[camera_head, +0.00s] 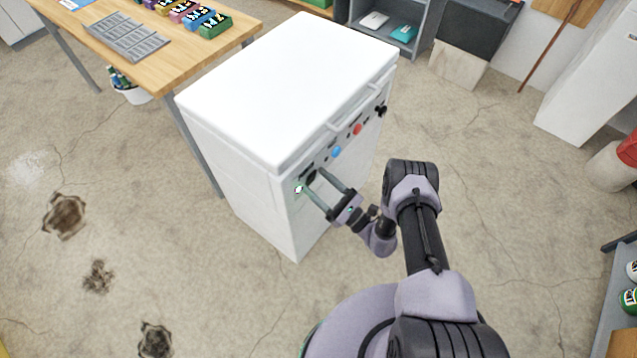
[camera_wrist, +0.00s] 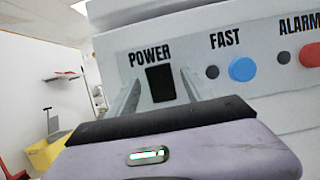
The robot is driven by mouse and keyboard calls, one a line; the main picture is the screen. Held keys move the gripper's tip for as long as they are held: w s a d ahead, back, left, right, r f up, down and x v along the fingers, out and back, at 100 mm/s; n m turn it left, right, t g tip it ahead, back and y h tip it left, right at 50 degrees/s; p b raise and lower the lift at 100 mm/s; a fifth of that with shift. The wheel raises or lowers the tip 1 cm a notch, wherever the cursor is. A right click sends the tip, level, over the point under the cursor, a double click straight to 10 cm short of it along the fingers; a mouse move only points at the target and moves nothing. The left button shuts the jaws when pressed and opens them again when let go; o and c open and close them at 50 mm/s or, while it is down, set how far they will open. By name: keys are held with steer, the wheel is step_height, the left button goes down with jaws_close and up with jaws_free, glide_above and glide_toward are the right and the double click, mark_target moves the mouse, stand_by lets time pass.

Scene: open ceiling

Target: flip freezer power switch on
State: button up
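The white chest freezer (camera_head: 270,85) stands on the floor with its lid closed. Its front panel carries a row of controls. The black power switch (camera_wrist: 160,83) sits under the word POWER in the wrist view; which way it is set cannot be told. My gripper (camera_head: 312,182) is at the left end of the panel in the head view, fingers apart. In the wrist view its two fingers (camera_wrist: 158,92) show on either side of the switch, with nothing held between them. Whether a fingertip touches the panel cannot be told.
Right of the switch are a blue FAST button (camera_wrist: 242,69) and a red ALARM button (camera_wrist: 310,55). The lid handle (camera_head: 360,100) juts out above the panel. A wooden table (camera_head: 160,65) stands left of the freezer. The floor to the right is clear.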

steer(key=v, duration=1.7)
steer(key=shift+p, duration=0.35)
steer(key=shift+s+d+f, duration=0.1)
steer(key=shift+f, duration=0.05)
